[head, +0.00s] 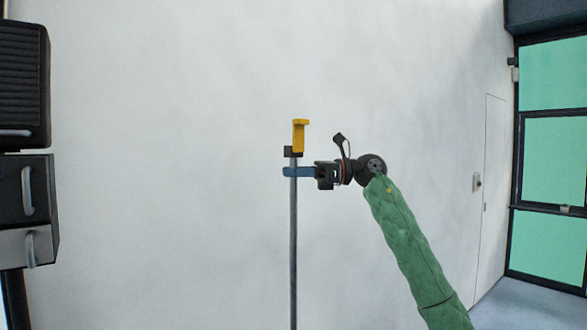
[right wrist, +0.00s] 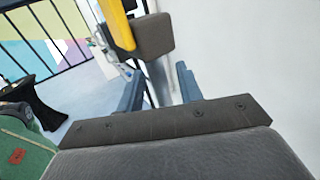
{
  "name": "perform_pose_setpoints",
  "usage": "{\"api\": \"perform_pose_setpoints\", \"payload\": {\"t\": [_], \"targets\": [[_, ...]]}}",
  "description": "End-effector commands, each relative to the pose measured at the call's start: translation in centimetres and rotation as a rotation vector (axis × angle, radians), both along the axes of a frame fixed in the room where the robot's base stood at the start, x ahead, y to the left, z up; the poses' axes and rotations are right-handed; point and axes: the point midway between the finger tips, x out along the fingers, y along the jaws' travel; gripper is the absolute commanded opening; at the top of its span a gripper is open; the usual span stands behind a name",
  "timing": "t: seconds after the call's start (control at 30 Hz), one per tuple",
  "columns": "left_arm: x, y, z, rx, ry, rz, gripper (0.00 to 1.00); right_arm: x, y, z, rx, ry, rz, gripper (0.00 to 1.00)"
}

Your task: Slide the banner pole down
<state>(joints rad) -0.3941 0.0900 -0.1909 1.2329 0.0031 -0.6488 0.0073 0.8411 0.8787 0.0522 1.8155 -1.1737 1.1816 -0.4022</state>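The banner pole (head: 293,250) is a thin grey upright rod in front of a pale wall. At its top are a dark block (head: 291,152) and a yellow piece (head: 299,136). My right gripper (head: 290,172) reaches in from the right just below the block, its blue fingers crossing in front of the pole in the head view. In the right wrist view the fingers (right wrist: 160,88) stand apart, with the dark block (right wrist: 153,37) and yellow piece (right wrist: 119,22) just beyond them. I cannot tell whether a finger touches the pole. My left gripper is out of view.
Dark cabinets with handles (head: 28,190) stand at the far left. A door (head: 492,190) and dark-framed windows (head: 555,150) are on the right. The wall around the pole is bare, and the space left of it is clear.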

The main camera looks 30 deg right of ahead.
Motion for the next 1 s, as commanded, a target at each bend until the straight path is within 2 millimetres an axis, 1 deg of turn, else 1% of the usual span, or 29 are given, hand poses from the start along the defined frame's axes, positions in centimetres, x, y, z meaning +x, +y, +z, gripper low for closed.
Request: {"api": "perform_pose_setpoints", "payload": {"t": [0.37, 0.5, 0.53, 0.57, 0.77, 0.93, 0.97, 1.0], "targets": [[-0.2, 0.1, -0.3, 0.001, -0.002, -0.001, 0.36, 0.2, 0.3, 0.0, 0.0, 0.0, 0.0, 0.36], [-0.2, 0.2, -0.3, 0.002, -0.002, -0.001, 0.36, 0.2, 0.3, 0.0, 0.0, 0.0, 0.0, 0.09], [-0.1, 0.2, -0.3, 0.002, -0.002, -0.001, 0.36, 0.2, 0.3, 0.0, 0.0, 0.0, 0.0, 0.03], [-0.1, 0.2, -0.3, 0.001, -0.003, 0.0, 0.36, 0.2, 0.3, 0.0, 0.0, 0.0, 0.0, 0.0], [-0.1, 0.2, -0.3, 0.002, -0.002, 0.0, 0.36, 0.2, 0.3, 0.0, 0.001, 0.0, 0.0, 0.0], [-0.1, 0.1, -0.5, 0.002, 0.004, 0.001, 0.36, 0.2, 0.3, -0.5, 0.0, 0.0, 0.0, 0.0], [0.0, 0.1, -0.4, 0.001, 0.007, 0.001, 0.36, 0.2, 0.3, -0.7, 0.0, 0.0, 0.0, 0.0], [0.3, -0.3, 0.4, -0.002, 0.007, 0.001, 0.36, 0.2, 0.3, -1.0, 0.0, 0.0, 0.0, 0.0]]}}
